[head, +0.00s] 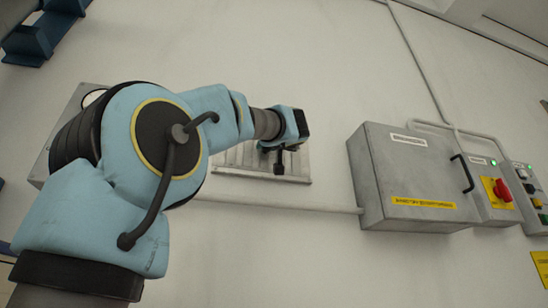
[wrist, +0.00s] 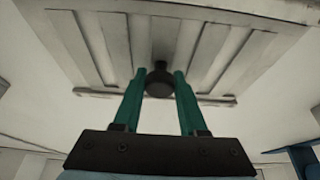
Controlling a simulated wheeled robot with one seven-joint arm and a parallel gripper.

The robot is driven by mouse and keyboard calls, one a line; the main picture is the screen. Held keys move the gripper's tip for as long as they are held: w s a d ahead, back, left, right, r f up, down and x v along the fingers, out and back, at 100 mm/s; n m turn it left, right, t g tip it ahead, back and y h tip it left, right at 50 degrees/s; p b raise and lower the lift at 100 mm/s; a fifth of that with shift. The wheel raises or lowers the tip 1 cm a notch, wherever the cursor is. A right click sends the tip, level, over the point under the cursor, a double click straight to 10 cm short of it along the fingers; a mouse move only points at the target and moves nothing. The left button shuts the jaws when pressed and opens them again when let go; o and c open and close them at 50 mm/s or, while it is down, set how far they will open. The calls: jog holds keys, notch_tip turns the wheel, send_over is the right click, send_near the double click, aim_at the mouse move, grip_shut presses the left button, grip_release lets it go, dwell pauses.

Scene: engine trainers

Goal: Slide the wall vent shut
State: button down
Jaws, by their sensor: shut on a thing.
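The wall vent is a pale grey slatted panel (head: 296,170) on the wall, partly hidden behind my arm in the head view. In the wrist view its slatted plate (wrist: 205,48) fills the upper part, with a dark round knob (wrist: 159,88) near its lower edge. My gripper (wrist: 159,74) has its two green fingers on either side of the knob and is shut on it. In the head view my gripper (head: 279,152) is at the right part of the vent, and the knob shows just below it. I cannot tell how far the vent is open.
A grey electrical box (head: 410,180) with a black handle is right of the vent. Beyond it are a red switch (head: 502,190) and a button panel (head: 528,190). A pipe (head: 280,208) runs along the wall below the vent. A blue bracket (head: 35,40) is at upper left.

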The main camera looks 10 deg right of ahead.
jog(key=shift+a, duration=0.2)
jog(key=shift+c, duration=2.3)
grip_release()
jog(key=shift+a, duration=0.1)
jog(key=b+v, duration=0.6)
jog(key=v, duration=0.5)
